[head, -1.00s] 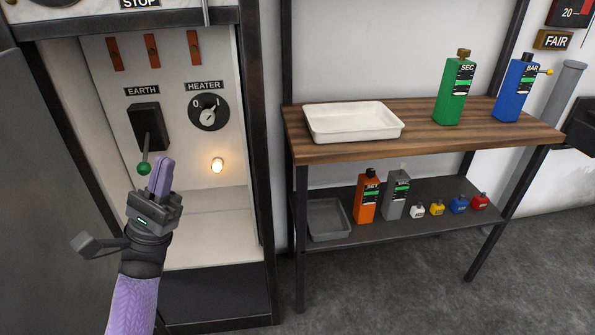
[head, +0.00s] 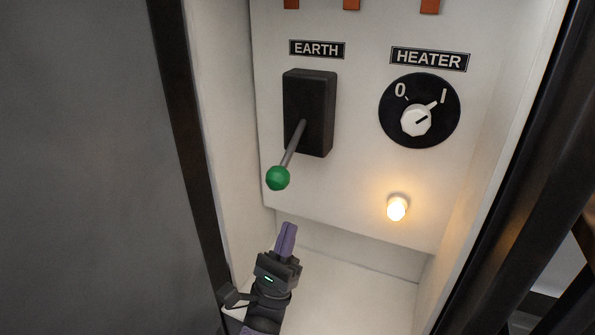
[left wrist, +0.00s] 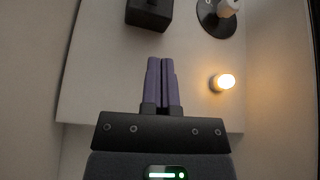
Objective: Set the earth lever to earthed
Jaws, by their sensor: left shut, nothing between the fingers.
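The earth lever (head: 278,177) has a green ball on a grey rod that comes out of a black housing (head: 318,125) under the EARTH label (head: 316,49). The rod slants down and out from the housing. My left gripper (head: 288,228) is shut and empty, its purple fingers just below the green ball and apart from it in the head view. In the left wrist view the shut fingers (left wrist: 161,62) point toward the panel, below the black housing (left wrist: 149,12); the green ball does not show there. My right gripper is not in view.
A HEATER knob (head: 416,121) is right of the lever, its pointer toward I. A lit lamp (head: 397,208) sits below it. Cabinet side walls close in left and right; the white floor (head: 350,295) of the cabinet is clear.

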